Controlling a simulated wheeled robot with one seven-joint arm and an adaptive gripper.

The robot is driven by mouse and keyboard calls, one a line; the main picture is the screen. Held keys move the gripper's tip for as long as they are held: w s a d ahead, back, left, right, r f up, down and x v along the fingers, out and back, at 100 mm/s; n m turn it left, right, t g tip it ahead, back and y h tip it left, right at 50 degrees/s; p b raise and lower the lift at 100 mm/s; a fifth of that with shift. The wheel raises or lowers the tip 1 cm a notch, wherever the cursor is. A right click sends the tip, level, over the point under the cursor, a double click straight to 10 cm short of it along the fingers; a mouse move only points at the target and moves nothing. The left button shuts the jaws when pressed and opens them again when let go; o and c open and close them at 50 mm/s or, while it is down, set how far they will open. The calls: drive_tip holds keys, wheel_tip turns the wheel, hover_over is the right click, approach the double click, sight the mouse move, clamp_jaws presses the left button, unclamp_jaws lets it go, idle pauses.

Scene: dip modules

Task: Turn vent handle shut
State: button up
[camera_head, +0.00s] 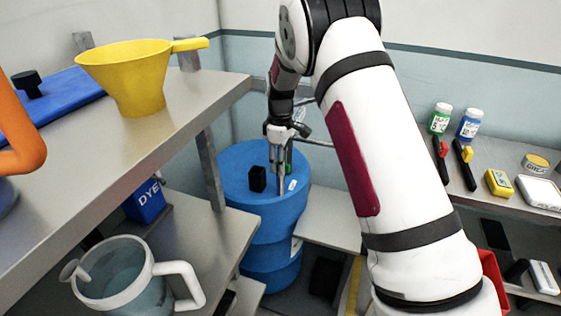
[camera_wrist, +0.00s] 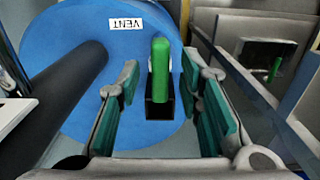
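The green vent handle (camera_wrist: 161,68) stands up from a black base (camera_wrist: 160,107) on top of the blue drum (camera_wrist: 75,45). A white VENT label (camera_wrist: 125,25) lies beyond it on the drum top. My gripper (camera_wrist: 163,88) is open, its green-padded fingers on either side of the handle with a gap on both sides. In the head view my gripper (camera_head: 280,160) points down over the drum (camera_head: 235,160), and the handle is mostly hidden by it.
A black post (camera_head: 257,179) rises from the drum top beside my gripper. A steel shelf (camera_head: 190,105) with a yellow funnel (camera_head: 135,80) is at left. A clear jug (camera_head: 118,275) is below. A shelf with bottles (camera_head: 470,125) is at right.

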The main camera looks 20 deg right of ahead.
clamp_jaws()
drive_tip(key=shift+m, duration=0.3)
drive_tip(key=m+b, duration=0.1)
drive_tip(key=m, duration=0.2)
drive_tip(key=shift+m, duration=0.3)
drive_tip(key=m+b, duration=0.1)
drive_tip(key=m, duration=0.3)
drive_tip(key=shift+m, duration=0.3)
drive_tip(key=m+b, duration=0.1)
drive_tip(key=m, duration=0.8)
